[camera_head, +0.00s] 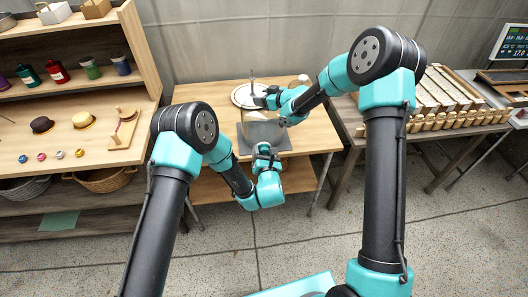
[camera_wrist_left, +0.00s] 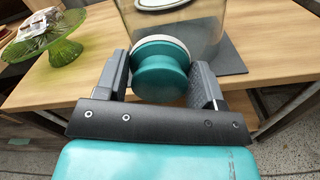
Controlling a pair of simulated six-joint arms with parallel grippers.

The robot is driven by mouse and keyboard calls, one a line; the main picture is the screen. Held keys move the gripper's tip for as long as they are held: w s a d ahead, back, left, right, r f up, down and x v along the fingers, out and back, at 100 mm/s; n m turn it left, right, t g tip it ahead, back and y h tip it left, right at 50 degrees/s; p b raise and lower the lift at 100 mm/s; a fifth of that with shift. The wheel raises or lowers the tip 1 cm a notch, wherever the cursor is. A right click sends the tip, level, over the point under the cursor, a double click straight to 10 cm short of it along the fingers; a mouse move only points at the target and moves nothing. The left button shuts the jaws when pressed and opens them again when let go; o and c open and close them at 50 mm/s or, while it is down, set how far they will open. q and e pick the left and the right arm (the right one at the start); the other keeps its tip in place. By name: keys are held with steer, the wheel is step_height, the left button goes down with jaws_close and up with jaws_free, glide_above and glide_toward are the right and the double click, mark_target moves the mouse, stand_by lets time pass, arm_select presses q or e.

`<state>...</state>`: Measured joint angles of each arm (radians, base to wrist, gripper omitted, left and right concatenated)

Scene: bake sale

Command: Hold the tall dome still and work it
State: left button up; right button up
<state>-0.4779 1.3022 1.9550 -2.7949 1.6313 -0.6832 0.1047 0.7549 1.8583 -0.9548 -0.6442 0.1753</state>
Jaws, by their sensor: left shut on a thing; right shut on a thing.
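The tall dome (camera_head: 262,132) is a clear, glassy vessel on a dark mat (camera_head: 284,146) on the wooden table. Its clear wall (camera_wrist_left: 205,22) fills the top of the left wrist view. My left gripper (camera_wrist_left: 162,88) is shut on a teal knob (camera_wrist_left: 160,78) with a white collar at the dome's near side; in the head view this gripper (camera_head: 264,150) is low in front of the dome. My right gripper (camera_head: 264,98) is at the dome's top, shut on a part there that its fingers mostly hide. A pale round disc (camera_head: 243,93) and a thin upright rod show beside it.
A green glass stand (camera_wrist_left: 48,44) is on the table at left in the wrist view. A wooden shelf (camera_head: 75,108) with hats and bottles stands at the left. A table at right holds a rack (camera_head: 440,92) and several golden pieces. The floor in front is clear.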

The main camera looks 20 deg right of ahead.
arm_select(q)
steer(key=shift+s+a, duration=0.2)
steer(key=shift+s, duration=1.3)
arm_select(e)
steer(key=shift+s+f, duration=0.1)
steer(key=shift+f, duration=0.2)
steer(key=o, duration=1.2)
steer(key=shift+r, duration=0.1)
steer(key=shift+c, duration=0.2)
steer(key=shift+r, duration=0.15)
steer(key=shift+s+d+r, duration=0.2)
steer(key=shift+s+d, duration=0.05)
steer(key=shift+d, duration=0.05)
steer(key=v, duration=1.1)
